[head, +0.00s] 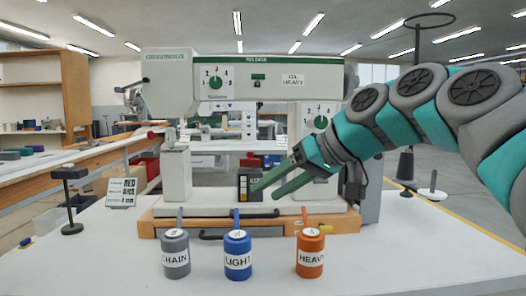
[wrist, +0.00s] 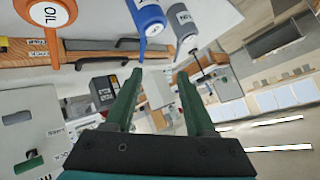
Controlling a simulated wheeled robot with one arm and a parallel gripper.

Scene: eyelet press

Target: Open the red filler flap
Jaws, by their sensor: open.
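I cannot make out a red filler flap in either view. The white and green press (head: 170,90) stands on an orange-edged base on the table, with dials and a "RELEASE" label on its top beam. My gripper (head: 264,191) reaches in from the right, in front of the press, with its two green fingers apart and nothing seen between them. Its tips are close to a small dark box (head: 243,184) with pale and yellow markings; contact cannot be told. In the wrist view my gripper (wrist: 159,74) is open, and the dark box (wrist: 104,90) lies left of the fingers.
Grey (head: 175,254), blue (head: 238,254) and orange (head: 310,252) labelled cans with spouts stand along the table front. A small sign (head: 122,192) and a black stand (head: 70,200) are at the left.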

